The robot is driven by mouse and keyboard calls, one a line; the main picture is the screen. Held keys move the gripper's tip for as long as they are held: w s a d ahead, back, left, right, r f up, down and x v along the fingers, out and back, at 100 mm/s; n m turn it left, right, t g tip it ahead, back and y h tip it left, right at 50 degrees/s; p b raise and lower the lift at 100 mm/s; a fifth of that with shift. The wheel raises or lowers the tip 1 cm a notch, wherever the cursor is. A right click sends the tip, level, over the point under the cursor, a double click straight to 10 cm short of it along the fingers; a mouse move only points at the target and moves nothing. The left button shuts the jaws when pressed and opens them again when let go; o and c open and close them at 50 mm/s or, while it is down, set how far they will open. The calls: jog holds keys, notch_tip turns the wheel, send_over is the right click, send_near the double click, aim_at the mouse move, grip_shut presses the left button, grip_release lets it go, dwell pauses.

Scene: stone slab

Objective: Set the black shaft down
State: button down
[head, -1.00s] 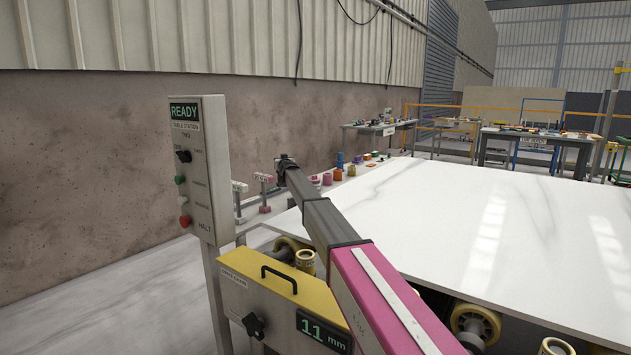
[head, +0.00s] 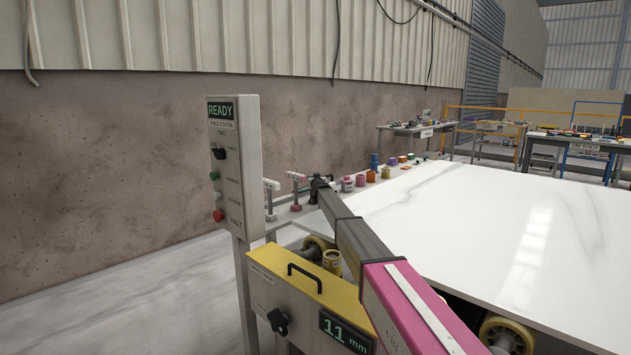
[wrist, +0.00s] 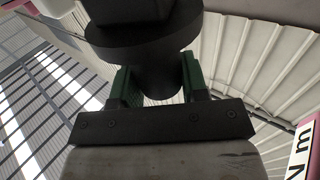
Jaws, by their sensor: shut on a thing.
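The black shaft (wrist: 145,38) fills the top middle of the wrist view as a dark round body with a wide collar and a narrower part below. My gripper (wrist: 158,85) is shut on that narrower part, with a green-padded finger at each side. In the head view my gripper (head: 318,186) is small and dark at the far end of my arm, near the back left edge of the white stone slab (head: 470,225). There I cannot tell the shaft apart from the gripper, nor whether it touches any surface.
A control post (head: 236,165) and a yellow-topped machine box (head: 305,290) stand at the near left. The slab's middle is clear. Workbenches (head: 418,128) stand behind.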

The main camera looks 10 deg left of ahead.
jog(key=c, duration=0.6)
grip_release()
jog(key=shift+f, duration=0.1)
jog(key=shift+c, duration=0.2)
jog(key=shift+s+d, duration=0.1)
jog(key=shift+s, duration=0.15)
jog(key=v, duration=1.1)
jog(key=shift+s, duration=0.25)
jog(key=shift+d, duration=0.1)
